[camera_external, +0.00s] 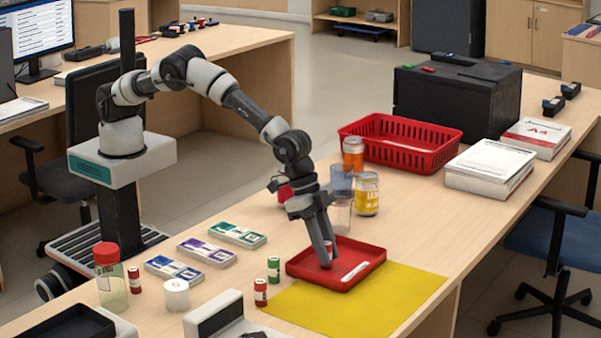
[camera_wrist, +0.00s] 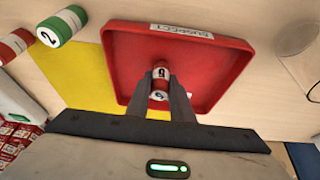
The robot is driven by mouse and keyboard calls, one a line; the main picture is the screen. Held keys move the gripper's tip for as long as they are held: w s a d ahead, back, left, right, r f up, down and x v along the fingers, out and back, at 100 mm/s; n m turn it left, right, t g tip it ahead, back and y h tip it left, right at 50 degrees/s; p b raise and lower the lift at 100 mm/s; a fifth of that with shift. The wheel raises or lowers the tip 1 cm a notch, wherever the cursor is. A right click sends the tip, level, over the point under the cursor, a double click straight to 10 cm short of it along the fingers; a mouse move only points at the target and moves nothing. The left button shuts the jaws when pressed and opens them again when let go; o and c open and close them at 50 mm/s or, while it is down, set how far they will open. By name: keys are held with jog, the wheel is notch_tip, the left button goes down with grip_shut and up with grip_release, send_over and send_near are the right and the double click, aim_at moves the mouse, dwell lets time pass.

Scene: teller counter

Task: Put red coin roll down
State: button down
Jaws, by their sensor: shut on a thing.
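My gripper (camera_external: 328,262) is shut on a red coin roll (camera_wrist: 160,83) with white bands. In the wrist view the roll sits between the two fingertips, over the red tray (camera_wrist: 222,70). In the external view the red tray (camera_external: 302,265) lies on the counter, and the fingers reach down inside its rim at the left part. The roll (camera_external: 328,246) is mostly hidden by the fingers there. I cannot tell whether it touches the tray floor. A white label strip lies at the right of the tray.
A yellow mat (camera_external: 370,305) lies under and in front of the tray. A green roll (camera_external: 273,270) and another red roll (camera_external: 260,293) stand left of it. A red basket (camera_external: 447,152) is farther back.

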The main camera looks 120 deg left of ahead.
jog(key=shift+f, duration=0.15)
jog(key=c, duration=1.6)
grip_release()
jog(key=shift+o, duration=0.2)
